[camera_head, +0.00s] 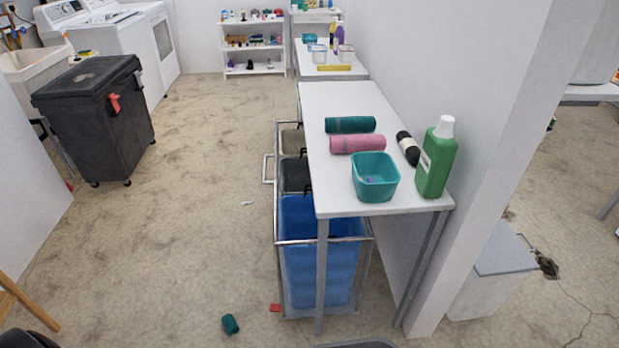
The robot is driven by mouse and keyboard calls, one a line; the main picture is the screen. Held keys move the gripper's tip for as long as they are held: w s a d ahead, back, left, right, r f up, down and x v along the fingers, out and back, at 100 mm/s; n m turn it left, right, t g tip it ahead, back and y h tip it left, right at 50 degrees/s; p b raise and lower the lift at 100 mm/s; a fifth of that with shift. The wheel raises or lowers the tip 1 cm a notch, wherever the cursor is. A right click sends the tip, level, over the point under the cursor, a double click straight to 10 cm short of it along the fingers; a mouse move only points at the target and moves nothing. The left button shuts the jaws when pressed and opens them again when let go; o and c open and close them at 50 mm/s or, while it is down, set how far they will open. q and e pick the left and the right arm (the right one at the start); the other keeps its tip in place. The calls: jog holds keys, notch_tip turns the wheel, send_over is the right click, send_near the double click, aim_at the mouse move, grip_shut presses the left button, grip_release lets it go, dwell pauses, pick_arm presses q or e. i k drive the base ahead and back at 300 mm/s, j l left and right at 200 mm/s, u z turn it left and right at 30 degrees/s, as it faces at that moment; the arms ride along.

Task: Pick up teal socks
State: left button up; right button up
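A small dark teal bundle (230,324), which looks like rolled socks, lies on the floor near the bottom of the head view, left of the white table. A longer dark teal roll (350,125), perhaps a rolled towel, lies on the white table (340,98) behind a pink roll (357,144). I cannot make out either of my grippers in this view.
A teal bin (375,177), a green bottle (436,160) and a black-and-white roll (408,148) stand or lie on the table. A laundry cart with a blue bag (318,270) is partly under it. A black wheeled bin (95,118) stands left. The middle floor is mostly clear.

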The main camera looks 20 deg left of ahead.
aim_at(230, 324)
jog(key=i+l+u, duration=0.1)
jog(key=l+u, duration=0.2)
jog(key=i+l+u, duration=0.1)
jog(key=l+u, duration=0.55)
jog(key=l, duration=0.2)
jog(key=u, duration=1.15)
jog(key=i+j+u, duration=0.25)
jog(key=u, duration=0.2)
jog(key=i+j+u, duration=0.2)
jog(key=j+u, duration=0.15)
jog(key=i+j+u, duration=0.15)
jog(key=u, duration=0.2)
jog(key=i+j+u, duration=0.1)
jog(key=i+u, duration=0.25)
jog(key=i, duration=0.2)
jog(key=i+z, duration=0.25)
jog(key=z, duration=0.25)
jog(key=i+z, duration=0.25)
jog(key=z, duration=0.2)
jog(key=i+z, duration=0.1)
jog(key=z, duration=0.35)
jog(key=i+z, duration=0.15)
jog(key=z, duration=0.35)
jog(key=i+z, duration=0.1)
jog(key=z, duration=0.35)
jog(key=i+j+z, duration=0.15)
jog(key=z, duration=0.35)
jog(key=j+z, duration=0.1)
jog(key=z, duration=0.35)
jog(key=i+j, duration=0.05)
